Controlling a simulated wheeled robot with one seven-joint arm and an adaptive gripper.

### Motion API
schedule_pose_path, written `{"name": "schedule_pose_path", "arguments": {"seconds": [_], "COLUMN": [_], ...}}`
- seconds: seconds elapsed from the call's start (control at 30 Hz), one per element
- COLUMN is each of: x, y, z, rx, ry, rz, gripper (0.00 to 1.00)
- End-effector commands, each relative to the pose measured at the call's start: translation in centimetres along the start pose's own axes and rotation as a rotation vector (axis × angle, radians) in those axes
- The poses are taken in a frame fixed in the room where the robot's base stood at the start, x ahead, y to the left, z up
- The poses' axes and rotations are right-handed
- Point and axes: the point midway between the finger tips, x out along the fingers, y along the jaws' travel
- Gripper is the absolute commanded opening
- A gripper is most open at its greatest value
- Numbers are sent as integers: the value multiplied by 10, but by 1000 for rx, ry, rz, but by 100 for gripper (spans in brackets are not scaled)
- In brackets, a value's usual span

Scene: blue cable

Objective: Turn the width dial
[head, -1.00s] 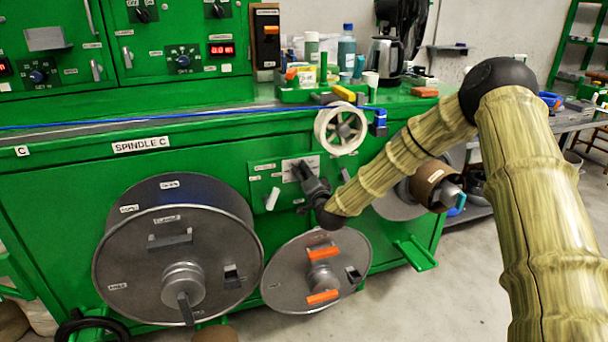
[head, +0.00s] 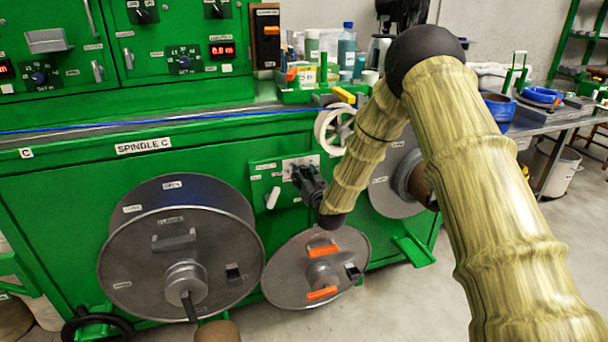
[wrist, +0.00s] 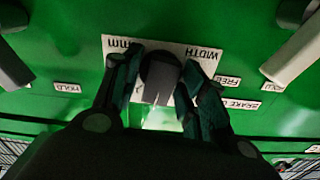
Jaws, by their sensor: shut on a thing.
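The width dial (wrist: 160,78) is a dark round knob on a white plate marked WIDTH and mm, upside down in the wrist view. The plate (head: 301,166) sits on a small green panel right of the SPINDLE C label in the head view. My gripper (head: 298,173) reaches the plate and hides the dial there. In the wrist view its two fingers (wrist: 158,90) stand on either side of the dial, shut on it. The dial's scale marks are largely hidden.
A white lever (head: 272,198) stands left of the plate. A large reel (head: 140,245) and a smaller reel (head: 290,280) with orange clips are below. A white handwheel (head: 325,130) is above right. A blue cable (head: 200,120) runs along the bench edge.

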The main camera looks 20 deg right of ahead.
Motion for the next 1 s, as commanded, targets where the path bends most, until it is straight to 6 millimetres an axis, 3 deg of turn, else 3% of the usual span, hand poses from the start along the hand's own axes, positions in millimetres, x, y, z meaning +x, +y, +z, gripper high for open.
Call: {"name": "schedule_pose_path", "arguments": {"seconds": [0.4,0.9,0.93,1.0], "x": [0,0,0,0], "y": [1,1,1,1], "z": [-1,-1,-1,-1], "rx": [-157,-170,-170,-170], "ry": [2,2,2,2], "rz": [3,3,3,2], "gripper": [18,18,46,46]}}
